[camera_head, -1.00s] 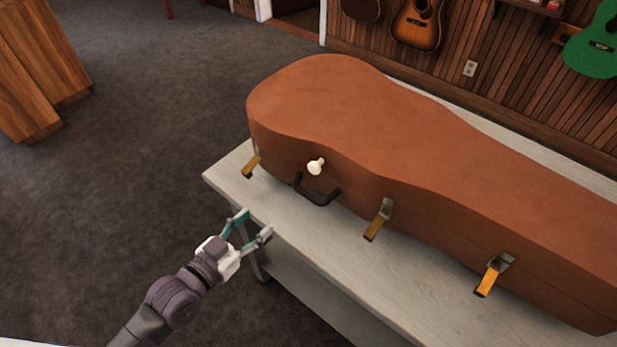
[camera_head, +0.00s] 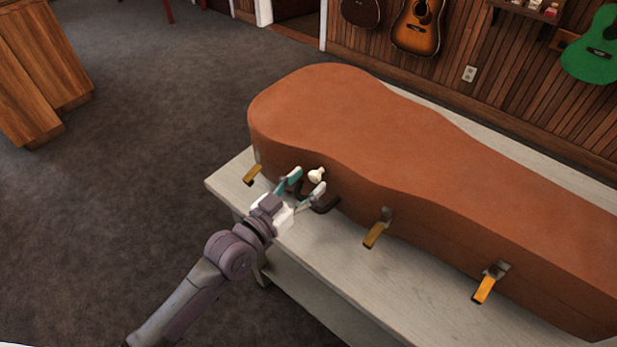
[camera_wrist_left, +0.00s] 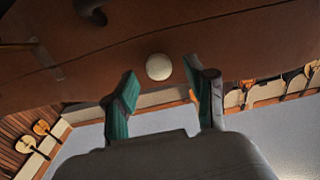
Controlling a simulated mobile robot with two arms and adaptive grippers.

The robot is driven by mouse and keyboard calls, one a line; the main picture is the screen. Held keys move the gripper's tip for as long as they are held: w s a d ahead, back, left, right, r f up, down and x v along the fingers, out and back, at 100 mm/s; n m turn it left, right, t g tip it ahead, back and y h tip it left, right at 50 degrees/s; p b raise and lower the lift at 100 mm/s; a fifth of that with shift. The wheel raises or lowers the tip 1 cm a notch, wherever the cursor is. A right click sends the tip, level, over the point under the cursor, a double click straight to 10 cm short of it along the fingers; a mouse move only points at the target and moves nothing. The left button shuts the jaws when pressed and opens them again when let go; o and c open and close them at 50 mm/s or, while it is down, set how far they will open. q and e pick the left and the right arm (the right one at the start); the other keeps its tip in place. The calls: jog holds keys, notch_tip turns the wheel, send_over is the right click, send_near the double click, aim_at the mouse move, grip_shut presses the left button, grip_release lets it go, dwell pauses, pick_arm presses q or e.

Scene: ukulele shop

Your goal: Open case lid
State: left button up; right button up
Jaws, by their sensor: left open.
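A brown guitar case (camera_head: 400,150) lies on a pale bench with its lid closed. A small white knob (camera_head: 316,175) sticks out of the case's front side, above the dark carrying handle (camera_head: 325,205). Brass latches hang flipped down at the left (camera_head: 252,174), middle (camera_head: 377,229) and right (camera_head: 490,284). My left gripper (camera_head: 306,183) is open at the knob. In the left wrist view the knob (camera_wrist_left: 159,67) shows just beyond and between the two fingertips (camera_wrist_left: 160,80), with no grip on it. My right gripper is not in view.
The pale bench (camera_head: 350,275) has a bare strip in front of the case. A wooden cabinet (camera_head: 40,70) stands at the far left. Guitars (camera_head: 418,25) hang on the panelled wall behind. The dark carpet (camera_head: 110,200) at left is clear.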

pick_arm(q)
jog(key=shift+w+d, duration=0.4)
jog(key=shift+w, duration=0.05)
grip_shut()
